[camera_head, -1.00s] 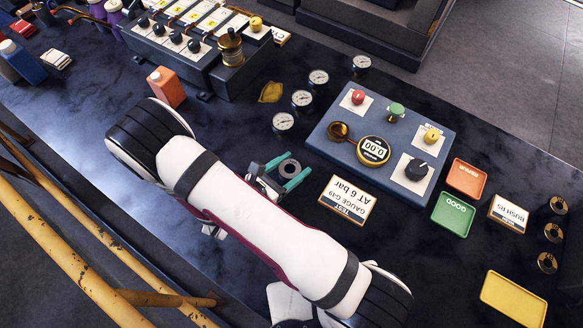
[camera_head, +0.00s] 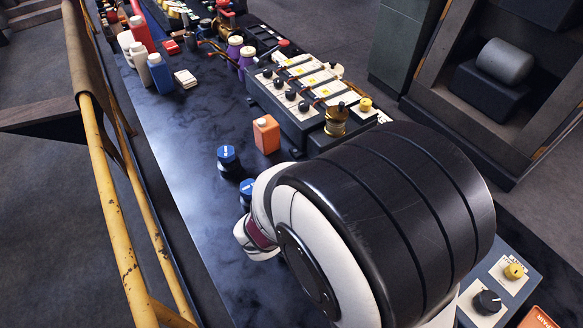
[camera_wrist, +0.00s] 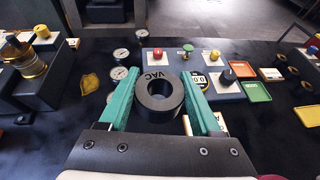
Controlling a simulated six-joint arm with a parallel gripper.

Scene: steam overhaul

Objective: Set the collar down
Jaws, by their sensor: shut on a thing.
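The collar, a dark thick ring with a round hole (camera_wrist: 145,100), is between the teal fingers of my gripper (camera_wrist: 159,82) in the wrist view. My gripper is shut on it, and the hole faces the camera. The letters "VAC" show at its far edge. Whether the collar touches the bench below cannot be told. In the head view my arm hides the gripper and the collar.
Behind the collar are a blue control panel (camera_wrist: 172,66), several gauges (camera_wrist: 120,53) and a yellow piece (camera_wrist: 89,83). A green tray (camera_wrist: 256,92) lies to the right. In the head view, an orange bottle (camera_head: 266,135) and blue-capped jar (camera_head: 228,160) stand on the dark bench.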

